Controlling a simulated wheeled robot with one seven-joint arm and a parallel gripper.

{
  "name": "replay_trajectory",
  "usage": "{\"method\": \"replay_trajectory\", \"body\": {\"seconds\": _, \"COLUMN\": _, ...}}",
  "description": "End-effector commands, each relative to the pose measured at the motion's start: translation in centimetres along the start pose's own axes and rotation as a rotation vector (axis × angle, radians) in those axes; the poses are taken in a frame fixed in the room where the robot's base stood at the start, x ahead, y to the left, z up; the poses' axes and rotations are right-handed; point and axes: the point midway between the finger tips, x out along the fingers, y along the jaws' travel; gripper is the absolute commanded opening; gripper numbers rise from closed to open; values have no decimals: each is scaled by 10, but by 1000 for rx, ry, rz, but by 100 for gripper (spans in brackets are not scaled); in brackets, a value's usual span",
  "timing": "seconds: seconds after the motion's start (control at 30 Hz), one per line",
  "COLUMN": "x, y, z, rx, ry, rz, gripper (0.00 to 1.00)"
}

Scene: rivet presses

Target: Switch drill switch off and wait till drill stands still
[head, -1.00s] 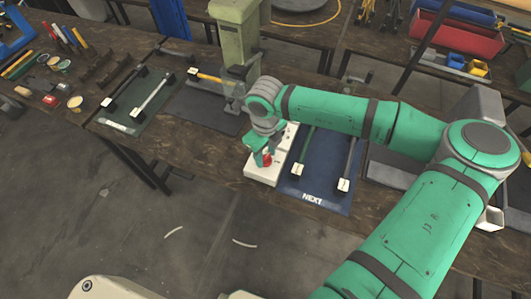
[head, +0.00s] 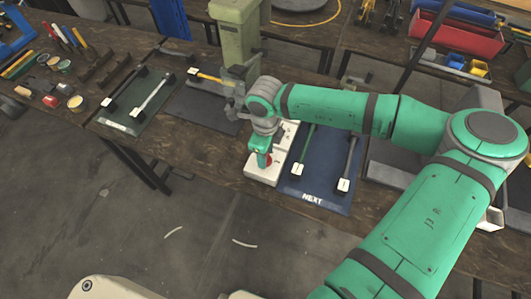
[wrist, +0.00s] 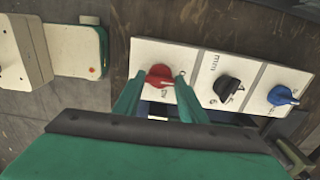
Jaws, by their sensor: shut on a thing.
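The white switch box (head: 262,176) stands on the bench left of the blue mat. In the wrist view its face (wrist: 196,97) carries a red knob (wrist: 160,76), a black knob (wrist: 229,90) and a blue knob (wrist: 282,96). My gripper (head: 263,160) reaches down to the box's front end. In the wrist view its fingertips (wrist: 159,84) stand on both sides of the red knob and are shut on it. A green machine column (head: 240,36), possibly the drill, stands behind; its lower part is partly hidden, and I cannot tell whether anything turns.
The blue mat (head: 316,207) marked NEXT holds several long parts. A green mat (head: 128,122) and a dark mat (head: 200,107) with parts lie to the left. Tools and small tins (head: 74,102) lie farther left. The floor in front is clear.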

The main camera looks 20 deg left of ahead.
Motion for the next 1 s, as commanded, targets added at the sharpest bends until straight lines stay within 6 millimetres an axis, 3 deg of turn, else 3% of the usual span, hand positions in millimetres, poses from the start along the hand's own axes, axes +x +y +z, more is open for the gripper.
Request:
{"method": "replay_trajectory", "body": {"seconds": 0.13, "x": -1, "y": 0, "z": 0, "rx": -2, "ry": 0, "rz": -1, "gripper": 15}}
{"method": "replay_trajectory", "body": {"seconds": 0.17, "x": -1, "y": 0, "z": 0, "rx": -2, "ry": 0, "rz": -1, "gripper": 40}}
{"method": "replay_trajectory", "body": {"seconds": 0.23, "x": -1, "y": 0, "z": 0, "rx": -1, "ry": 0, "rz": -1, "gripper": 56}}
{"method": "replay_trajectory", "body": {"seconds": 0.63, "x": -6, "y": -1, "z": 0, "rx": 0, "ry": 0, "rz": -2, "gripper": 56}}
{"method": "replay_trajectory", "body": {"seconds": 1.0, "x": -69, "y": -1, "z": 0, "rx": 1, "ry": 1, "rz": -4, "gripper": 56}}
